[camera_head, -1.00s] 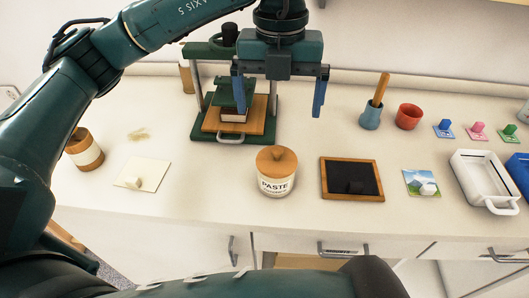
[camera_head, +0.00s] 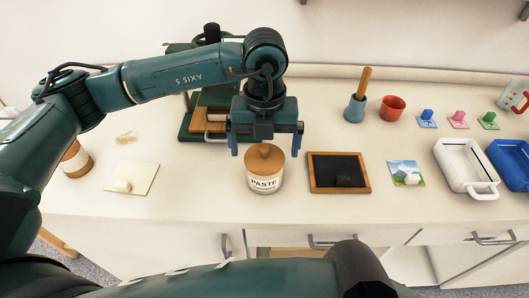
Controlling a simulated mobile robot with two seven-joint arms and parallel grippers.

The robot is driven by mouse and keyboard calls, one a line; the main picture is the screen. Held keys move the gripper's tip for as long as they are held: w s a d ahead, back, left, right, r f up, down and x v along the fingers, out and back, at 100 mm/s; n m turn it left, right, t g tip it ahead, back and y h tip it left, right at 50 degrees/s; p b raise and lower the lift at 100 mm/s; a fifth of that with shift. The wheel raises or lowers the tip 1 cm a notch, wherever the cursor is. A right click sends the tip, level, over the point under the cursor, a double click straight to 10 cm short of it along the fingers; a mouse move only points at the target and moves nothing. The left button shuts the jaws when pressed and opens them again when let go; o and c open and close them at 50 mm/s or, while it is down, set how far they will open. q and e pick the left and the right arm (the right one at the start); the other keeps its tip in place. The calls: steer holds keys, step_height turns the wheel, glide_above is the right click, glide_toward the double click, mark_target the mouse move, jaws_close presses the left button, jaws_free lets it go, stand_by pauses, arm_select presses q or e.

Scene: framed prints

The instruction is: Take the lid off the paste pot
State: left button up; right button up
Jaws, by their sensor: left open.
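The paste pot (camera_head: 264,184) is a white jar labelled PASTE, standing upright near the middle of the counter. Its round wooden lid (camera_head: 264,158) with a small knob sits on top of it. My left gripper (camera_head: 266,150) is open, pointing down above the pot, with one blue finger on each side of the lid as seen from here. I cannot tell whether the fingers touch the lid. My right gripper is not in view.
A black framed board (camera_head: 322,185) lies just right of the pot. A green press (camera_head: 190,130) stands behind, partly hidden by my arm. A card (camera_head: 132,177) and a wooden-topped jar (camera_head: 75,160) are left. A blue pot (camera_head: 355,108), red cup (camera_head: 393,107) and white tray (camera_head: 465,165) are right.

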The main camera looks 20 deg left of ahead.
arm_select(q)
steer(key=shift+f, duration=0.5)
steer(key=c, duration=1)
